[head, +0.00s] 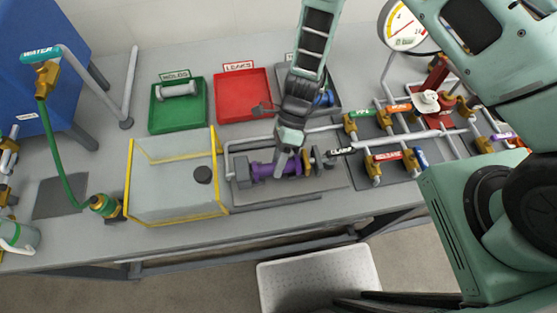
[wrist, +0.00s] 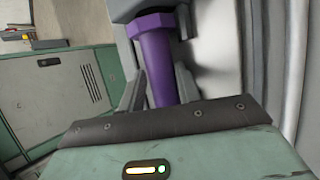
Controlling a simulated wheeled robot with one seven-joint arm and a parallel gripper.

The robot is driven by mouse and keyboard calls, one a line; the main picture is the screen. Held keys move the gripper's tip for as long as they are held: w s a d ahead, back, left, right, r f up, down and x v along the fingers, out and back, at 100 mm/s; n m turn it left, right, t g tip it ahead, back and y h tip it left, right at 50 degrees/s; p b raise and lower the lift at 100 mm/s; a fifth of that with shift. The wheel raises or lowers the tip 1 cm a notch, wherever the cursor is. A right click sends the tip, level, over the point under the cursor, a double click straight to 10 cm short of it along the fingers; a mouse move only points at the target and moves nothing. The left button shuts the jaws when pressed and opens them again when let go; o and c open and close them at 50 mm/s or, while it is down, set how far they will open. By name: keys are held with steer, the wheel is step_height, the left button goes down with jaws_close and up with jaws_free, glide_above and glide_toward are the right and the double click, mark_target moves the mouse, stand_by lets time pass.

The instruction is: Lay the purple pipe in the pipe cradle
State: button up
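The purple pipe (head: 262,171) lies level at the grey fixture on the bench, between a grey block (head: 242,171) on its left and brass fittings (head: 307,161) on its right. I take this fixture to be the pipe cradle, but my gripper and the pipe hide much of it. My gripper (head: 284,160) points down over the right part of the pipe. In the wrist view the pipe (wrist: 158,65) runs between my two fingers, which meet its sides. A wider purple collar shows at its far end. I cannot tell whether the pipe rests fully on its supports.
A clear yellow-edged box (head: 172,190) stands close to the left. Behind are a green tray (head: 178,118) with a grey pipe, a red tray (head: 243,98), and a grey tray with a blue piece (head: 324,99). Pipework with valves (head: 385,162) crowds the right.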

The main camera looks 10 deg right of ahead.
steer(key=shift+d+f, duration=0.15)
steer(key=shift+f, duration=0.25)
steer(key=shift+c, duration=0.2)
steer(key=shift+o, duration=0.5)
steer(key=shift+w+d+r, duration=0.1)
steer(key=shift+w+r, duration=0.2)
steer(key=shift+w, duration=0.05)
steer(key=b+v, duration=0.4)
steer(key=v, duration=1.3)
steer(key=shift+s+r, duration=0.2)
steer(key=s+r+n+t+h+b, duration=0.1)
steer(key=s+r+n+t, duration=0.1)
steer(key=s+n, duration=0.4)
steer(key=s+r+n+t+h+b, duration=0.1)
steer(key=s+r+n, duration=0.4)
steer(key=n, duration=0.7)
steer(key=s+d+r+n+t+h+b, duration=0.1)
steer(key=s+r+n+t+h+b, duration=0.1)
steer(key=s+n, duration=0.5)
steer(key=shift+s+r+n+t, duration=0.4)
steer(key=shift+r+n+t, duration=0.5)
steer(key=shift+n, duration=0.2)
